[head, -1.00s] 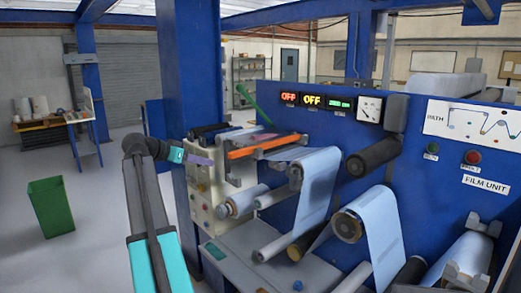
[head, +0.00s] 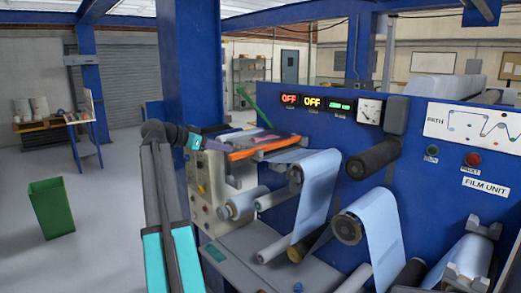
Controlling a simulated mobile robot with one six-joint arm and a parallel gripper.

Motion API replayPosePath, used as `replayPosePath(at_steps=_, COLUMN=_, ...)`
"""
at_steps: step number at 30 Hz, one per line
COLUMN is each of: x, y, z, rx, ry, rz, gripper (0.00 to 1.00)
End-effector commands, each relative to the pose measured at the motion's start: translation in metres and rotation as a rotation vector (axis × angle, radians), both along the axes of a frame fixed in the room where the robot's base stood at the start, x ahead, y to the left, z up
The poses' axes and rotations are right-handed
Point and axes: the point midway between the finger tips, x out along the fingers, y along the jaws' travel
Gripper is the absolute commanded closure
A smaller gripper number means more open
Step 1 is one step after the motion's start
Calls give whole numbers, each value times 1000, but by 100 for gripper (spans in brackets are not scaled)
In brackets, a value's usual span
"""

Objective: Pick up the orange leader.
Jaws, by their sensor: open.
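The orange leader (head: 262,149) is a long, narrow orange strip lying across the top of the rollers at the left end of the blue film unit. My gripper (head: 223,147) is at the left end of the orange leader, beside the blue post. It is open. The picture is too small to show whether its fingers touch the leader or are apart from it. My arm reaches up from the bottom of the view, left of the machine.
Several rollers with pale blue film (head: 318,190) stand right of and below the leader. A grey control box (head: 205,190) is under my gripper. A blue post (head: 187,70) rises close behind it. A green bin (head: 50,208) stands on open floor at left.

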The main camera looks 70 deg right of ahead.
Motion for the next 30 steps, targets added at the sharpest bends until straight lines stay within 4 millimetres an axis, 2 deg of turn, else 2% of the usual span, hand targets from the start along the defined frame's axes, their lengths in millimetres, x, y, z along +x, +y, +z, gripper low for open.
replayPosePath(at_steps=12, x=-28, y=-42, z=-20, rx=1, ry=-1, rz=-1, gripper=58)
replayPosePath(at_steps=30, x=-34, y=-51, z=-25, rx=0, ry=0, rz=-1, gripper=58)
